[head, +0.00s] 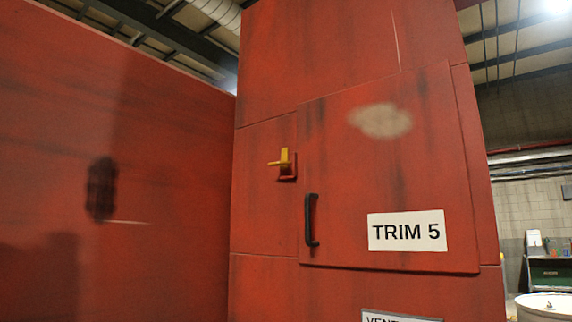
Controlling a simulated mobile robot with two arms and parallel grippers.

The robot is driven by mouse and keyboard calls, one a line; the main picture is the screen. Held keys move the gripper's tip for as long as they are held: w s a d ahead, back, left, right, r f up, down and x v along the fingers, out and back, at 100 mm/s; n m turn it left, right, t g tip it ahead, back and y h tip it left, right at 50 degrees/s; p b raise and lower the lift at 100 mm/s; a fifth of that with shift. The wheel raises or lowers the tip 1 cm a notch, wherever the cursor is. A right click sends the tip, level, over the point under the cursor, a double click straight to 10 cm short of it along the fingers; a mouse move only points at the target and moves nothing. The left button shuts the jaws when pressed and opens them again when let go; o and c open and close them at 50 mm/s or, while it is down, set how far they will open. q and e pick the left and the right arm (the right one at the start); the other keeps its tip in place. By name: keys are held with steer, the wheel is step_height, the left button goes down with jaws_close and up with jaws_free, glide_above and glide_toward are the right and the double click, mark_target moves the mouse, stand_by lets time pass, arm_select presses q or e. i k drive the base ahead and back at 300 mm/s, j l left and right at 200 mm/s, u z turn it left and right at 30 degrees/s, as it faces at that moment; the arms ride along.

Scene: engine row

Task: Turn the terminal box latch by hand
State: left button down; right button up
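A small yellow latch (283,160) sits on a red mount at the left edge of a red door panel (345,165). One part of the latch points up and another sticks out to the left. A black vertical handle (311,220) is on the door below and right of the latch. A white label (407,231) on the door reads "TRIM 5". The door looks closed against the red cabinet (310,50). Neither of my grippers shows in the head view.
A large red wall (60,150) with a dark smudge runs along the left. A partly cut-off plate (400,317) reading "VENT" is below the door. A white drum (545,306) and a green-fronted bench (550,274) stand at the far right.

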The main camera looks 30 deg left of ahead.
mark_target(284, 164)
steer(key=u, duration=0.45)
steer(key=l+u, duration=0.15)
steer(key=u, duration=0.7)
steer(key=k+l, duration=0.05)
